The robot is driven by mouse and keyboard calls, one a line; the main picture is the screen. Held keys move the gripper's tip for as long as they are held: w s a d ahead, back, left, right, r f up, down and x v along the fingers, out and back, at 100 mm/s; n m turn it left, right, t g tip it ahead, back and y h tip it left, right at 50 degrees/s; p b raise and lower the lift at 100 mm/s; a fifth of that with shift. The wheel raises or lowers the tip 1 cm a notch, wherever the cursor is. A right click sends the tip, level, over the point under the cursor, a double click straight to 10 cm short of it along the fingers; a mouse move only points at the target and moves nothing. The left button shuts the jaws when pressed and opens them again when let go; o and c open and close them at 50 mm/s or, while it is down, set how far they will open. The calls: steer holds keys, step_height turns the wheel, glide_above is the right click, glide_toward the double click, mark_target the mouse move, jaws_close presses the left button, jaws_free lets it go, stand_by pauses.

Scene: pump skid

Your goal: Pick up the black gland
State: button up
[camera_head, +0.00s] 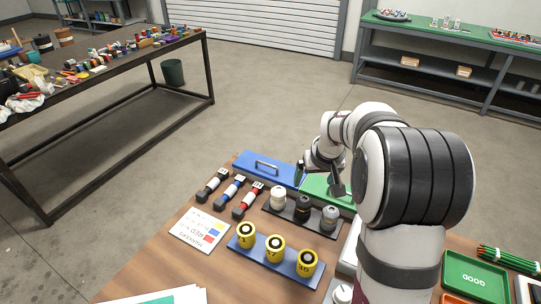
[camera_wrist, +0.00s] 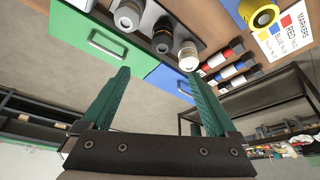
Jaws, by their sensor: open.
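The black gland (camera_head: 302,208) stands upright in a dark rack (camera_head: 268,209), between a white gland (camera_head: 278,197) and a grey gland (camera_head: 329,216). In the wrist view the black gland (camera_wrist: 165,36) shows near the top, beyond the fingertips, again between the grey gland (camera_wrist: 129,15) and the white gland (camera_wrist: 188,54). My gripper (camera_wrist: 158,75) is open with nothing between its green fingers. In the head view my gripper (camera_head: 318,180) is just behind the rack, apart from the black gland.
A blue panel with a handle (camera_head: 267,166) and a green one (camera_head: 318,187) lie behind the rack. In front, a blue tray (camera_head: 275,264) holds yellow numbered cylinders (camera_head: 275,249). Red, blue and black-banded parts (camera_head: 230,189) lie to the left, beside a label card (camera_head: 199,231).

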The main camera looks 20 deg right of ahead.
mark_target(305, 199)
steer(key=x, duration=1.5)
steer(key=shift+a+f, duration=0.15)
steer(key=shift+f, duration=0.25)
jaws_close()
